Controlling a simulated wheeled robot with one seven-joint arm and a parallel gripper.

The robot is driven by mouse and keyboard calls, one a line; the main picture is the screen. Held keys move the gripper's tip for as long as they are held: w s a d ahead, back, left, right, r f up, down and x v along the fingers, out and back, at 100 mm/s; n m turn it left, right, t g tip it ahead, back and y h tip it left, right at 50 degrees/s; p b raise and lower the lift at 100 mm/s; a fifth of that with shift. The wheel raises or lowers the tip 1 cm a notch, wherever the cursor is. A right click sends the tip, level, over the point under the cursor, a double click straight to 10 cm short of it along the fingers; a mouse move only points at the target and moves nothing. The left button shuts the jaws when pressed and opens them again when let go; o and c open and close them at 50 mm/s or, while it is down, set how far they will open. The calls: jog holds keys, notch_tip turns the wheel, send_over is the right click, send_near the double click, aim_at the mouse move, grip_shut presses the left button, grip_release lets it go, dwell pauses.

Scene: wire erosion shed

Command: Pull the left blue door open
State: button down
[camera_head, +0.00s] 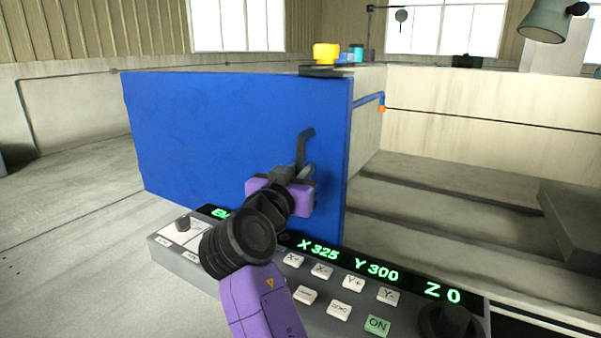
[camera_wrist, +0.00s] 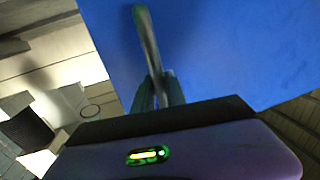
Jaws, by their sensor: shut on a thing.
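The blue door (camera_head: 225,130) is a large flat panel that fills the left middle of the head view. It also fills the upper right of the wrist view (camera_wrist: 240,50). A dark grey bent handle (camera_head: 304,147) stands on the door near its right edge, and it shows in the wrist view (camera_wrist: 147,35). My gripper (camera_head: 300,174) is at the lower part of the handle, in front of the door. In the wrist view its fingers (camera_wrist: 158,92) are closed around the handle's lower end. The exact contact is partly hidden.
A grey control panel (camera_head: 338,310) with buttons and a green readout lies below my gripper. A blue pipe (camera_head: 370,98) is right of the door.

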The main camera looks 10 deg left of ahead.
jog(key=shift+f, duration=0.1)
jog(key=c, duration=1.4)
grip_release()
jog(key=shift+o, duration=0.2)
jog(key=s+p, duration=0.1)
jog(key=s, duration=0.6)
jog(key=shift+s+a, duration=0.4)
